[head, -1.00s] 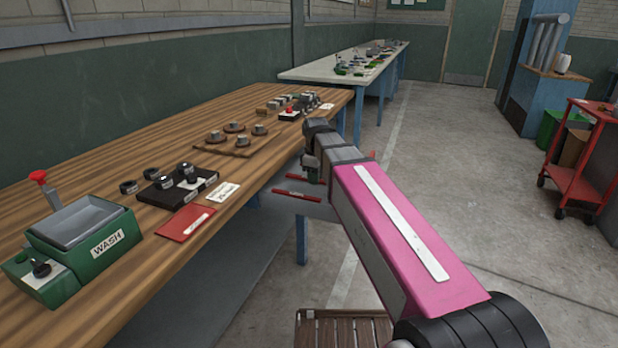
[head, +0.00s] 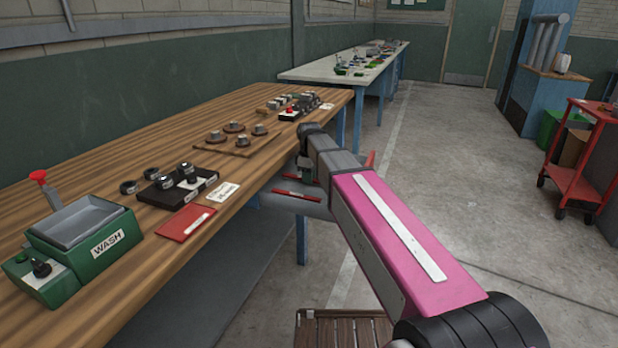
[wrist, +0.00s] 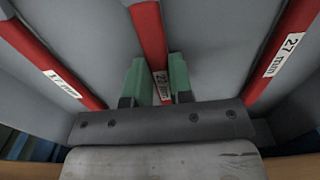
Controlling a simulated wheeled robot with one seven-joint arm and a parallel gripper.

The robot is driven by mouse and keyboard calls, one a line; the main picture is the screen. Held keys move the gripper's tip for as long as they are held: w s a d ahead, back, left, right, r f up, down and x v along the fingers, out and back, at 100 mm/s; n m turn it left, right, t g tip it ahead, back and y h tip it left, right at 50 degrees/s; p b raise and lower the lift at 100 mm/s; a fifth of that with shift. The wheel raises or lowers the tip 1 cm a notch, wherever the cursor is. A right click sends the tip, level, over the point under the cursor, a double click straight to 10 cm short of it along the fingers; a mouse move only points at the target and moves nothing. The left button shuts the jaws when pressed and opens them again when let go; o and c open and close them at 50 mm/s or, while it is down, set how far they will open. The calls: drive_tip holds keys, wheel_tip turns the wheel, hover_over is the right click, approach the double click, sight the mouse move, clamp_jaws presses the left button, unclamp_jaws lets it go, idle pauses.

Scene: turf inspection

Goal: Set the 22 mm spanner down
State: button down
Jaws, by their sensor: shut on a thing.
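The 22 mm spanner (wrist: 150,40) is a red bar with a white "22 mm" label. In the wrist view it runs from the top middle down between the two green fingertips of my gripper (wrist: 160,84), which is shut on it. It lies in line between two other red spanners, the 17 mm spanner (wrist: 45,58) at left and the 27 mm spanner (wrist: 284,50) at right. A grey tray surface (wrist: 215,60) is behind them. I cannot tell whether the held spanner touches it. In the head view my arm mostly hides the gripper.
On the bench (head: 100,180) stand a green WASH basin (head: 90,250), a black holder (head: 160,195) and a red card (head: 186,222).

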drive_tip(key=shift+f, duration=0.15)
drive_tip(key=c, duration=1)
unclamp_jaws()
wheel_tip(320, 180, up, 12)
drive_tip(key=shift+r, duration=0.2)
